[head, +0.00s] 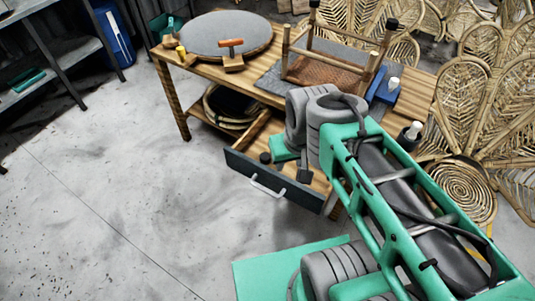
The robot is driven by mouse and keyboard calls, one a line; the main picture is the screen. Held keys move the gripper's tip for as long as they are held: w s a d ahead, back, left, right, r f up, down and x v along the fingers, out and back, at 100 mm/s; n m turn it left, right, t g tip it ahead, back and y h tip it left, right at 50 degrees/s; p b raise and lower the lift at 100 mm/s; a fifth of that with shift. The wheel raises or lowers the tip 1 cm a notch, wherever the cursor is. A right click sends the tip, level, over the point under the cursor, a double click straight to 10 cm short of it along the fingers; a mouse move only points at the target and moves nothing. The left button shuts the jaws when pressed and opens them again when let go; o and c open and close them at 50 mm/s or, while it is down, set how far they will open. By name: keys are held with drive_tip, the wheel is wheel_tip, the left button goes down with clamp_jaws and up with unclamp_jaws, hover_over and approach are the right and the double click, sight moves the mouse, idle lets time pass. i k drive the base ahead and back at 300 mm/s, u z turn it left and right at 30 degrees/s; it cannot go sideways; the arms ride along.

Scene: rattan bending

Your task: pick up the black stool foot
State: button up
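A small black round piece that looks like a stool foot (265,157) lies in the open drawer (268,182) under the workbench. My gripper (293,168) is over the drawer, just right of the black piece and seemingly apart from it. Most of the gripper is hidden behind my grey wrist, and the finger gap cannot be made out. An upturned stool (328,70) with a woven seat lies on the workbench (200,68). Black feet cap its two far legs; the tops of its near legs show no clear black cap.
A round grey cushion (225,34) and a wooden-handled tool (232,56) are on the bench. Rattan chair backs (475,95) crowd the right. The floor at left is clear.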

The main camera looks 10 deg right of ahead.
sight(265, 157)
drive_tip(key=z, duration=0.6)
drive_tip(key=i, duration=0.7)
drive_tip(key=u, duration=2.5)
